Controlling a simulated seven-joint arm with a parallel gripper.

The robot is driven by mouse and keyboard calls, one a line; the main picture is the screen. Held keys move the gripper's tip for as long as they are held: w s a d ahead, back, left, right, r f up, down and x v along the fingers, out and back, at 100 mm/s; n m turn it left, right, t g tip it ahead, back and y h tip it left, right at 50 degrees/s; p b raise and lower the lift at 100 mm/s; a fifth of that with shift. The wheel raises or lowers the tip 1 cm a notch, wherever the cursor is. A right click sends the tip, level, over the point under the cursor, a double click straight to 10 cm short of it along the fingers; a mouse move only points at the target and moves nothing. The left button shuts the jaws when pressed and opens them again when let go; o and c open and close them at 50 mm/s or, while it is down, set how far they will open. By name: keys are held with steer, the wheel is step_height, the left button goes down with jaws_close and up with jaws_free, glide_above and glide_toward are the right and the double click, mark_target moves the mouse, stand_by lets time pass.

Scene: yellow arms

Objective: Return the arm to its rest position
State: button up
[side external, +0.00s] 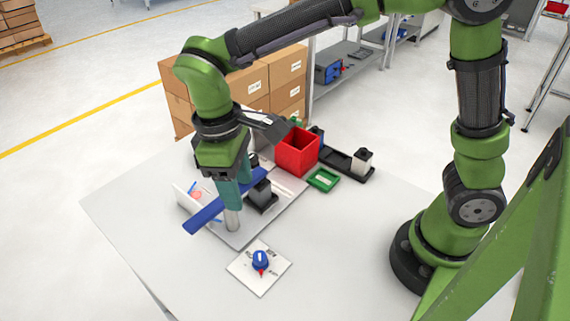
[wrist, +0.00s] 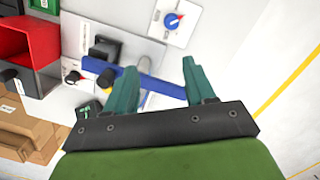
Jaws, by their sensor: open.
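My arm is green in these pictures and reaches over the white table (side external: 130,215). My gripper (side external: 232,200) points down above the left part of the work area, with two teal fingers. In the wrist view my gripper (wrist: 158,82) shows its fingers spread wide with nothing held between them. A blue bar (side external: 205,214) lies below and beside the fingers; it also shows in the wrist view (wrist: 168,88), running between the fingers in the picture. I cannot tell whether a finger touches it. A short grey cylinder (side external: 232,220) stands just below the fingers, partly hidden.
A red bin (side external: 297,152), a green tray (side external: 323,180) and a black holder (side external: 345,163) stand right of my gripper. A plate with a blue knob (side external: 260,260) lies in front. Cardboard boxes (side external: 285,72) are stacked behind the table. The table's front right is clear.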

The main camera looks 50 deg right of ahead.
steer(key=s+d+r+m+t+y, duration=0.1)
steer(key=s+d+r+m+t, duration=0.1)
steer(key=d, duration=0.4)
steer(key=s+d+r+m+t+y, duration=0.1)
steer(key=s+d+r+m+t, duration=0.1)
steer(key=d, duration=0.4)
steer(key=s+d+r+m+t, duration=0.3)
steer(key=d+m+t, duration=0.1)
steer(key=d+m, duration=0.2)
steer(key=shift+s+d+y, duration=0.15)
steer(key=shift+s+y, duration=0.2)
steer(key=shift+y, duration=0.05)
